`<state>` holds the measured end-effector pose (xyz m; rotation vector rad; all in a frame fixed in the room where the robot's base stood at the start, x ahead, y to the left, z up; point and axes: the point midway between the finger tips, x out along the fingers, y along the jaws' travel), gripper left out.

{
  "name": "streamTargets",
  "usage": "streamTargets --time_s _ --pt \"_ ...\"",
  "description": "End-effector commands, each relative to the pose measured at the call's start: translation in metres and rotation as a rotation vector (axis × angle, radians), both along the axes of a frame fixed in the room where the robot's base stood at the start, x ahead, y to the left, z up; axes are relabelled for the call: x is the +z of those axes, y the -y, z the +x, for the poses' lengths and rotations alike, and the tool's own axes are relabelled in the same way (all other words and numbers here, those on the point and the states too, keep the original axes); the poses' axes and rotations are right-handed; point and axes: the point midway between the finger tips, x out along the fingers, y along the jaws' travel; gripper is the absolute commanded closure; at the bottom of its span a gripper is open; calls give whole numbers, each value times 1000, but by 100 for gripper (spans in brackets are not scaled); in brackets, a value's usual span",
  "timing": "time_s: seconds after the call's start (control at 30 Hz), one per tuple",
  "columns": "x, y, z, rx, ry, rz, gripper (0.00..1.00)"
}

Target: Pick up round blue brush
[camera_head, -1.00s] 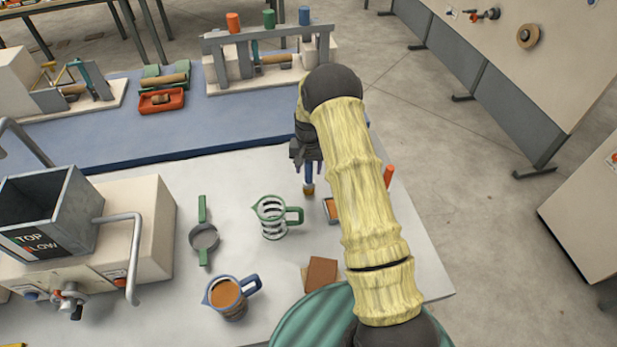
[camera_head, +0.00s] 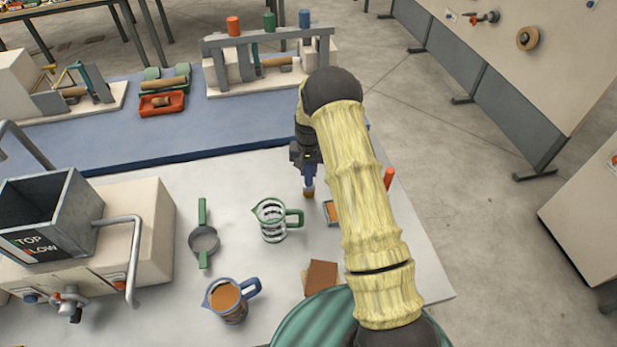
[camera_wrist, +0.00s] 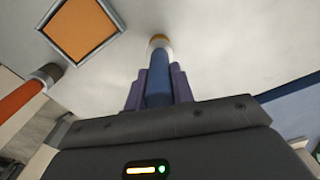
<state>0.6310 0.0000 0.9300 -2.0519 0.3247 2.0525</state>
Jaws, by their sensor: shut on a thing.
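The round blue brush (camera_wrist: 158,78) has a blue handle and a pale, tan-tipped end. In the wrist view it stands out from between the purple fingers of my gripper (camera_wrist: 159,88), which is shut on it. In the head view the brush (camera_head: 309,182) hangs tip-down below my gripper (camera_head: 308,166), over the white table's right part. The tip is at or just above the tabletop; I cannot tell which. My arm hides part of the table to the right.
A small tray with orange content (camera_head: 332,211) and an orange-handled tool (camera_head: 388,179) are close on the right. A green-handled jug (camera_head: 271,220) stands to the left, with a blue jug (camera_head: 228,299) nearer. Bare tabletop (camera_head: 240,178) lies left of my gripper.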

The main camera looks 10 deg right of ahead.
Motion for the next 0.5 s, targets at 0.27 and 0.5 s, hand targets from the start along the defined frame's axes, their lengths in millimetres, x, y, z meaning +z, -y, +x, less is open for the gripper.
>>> streamTargets --time_s 0.27,0.5 --pt "20 0 1 0 4 0 99" --pt "66 0 1 1 6 0 99"
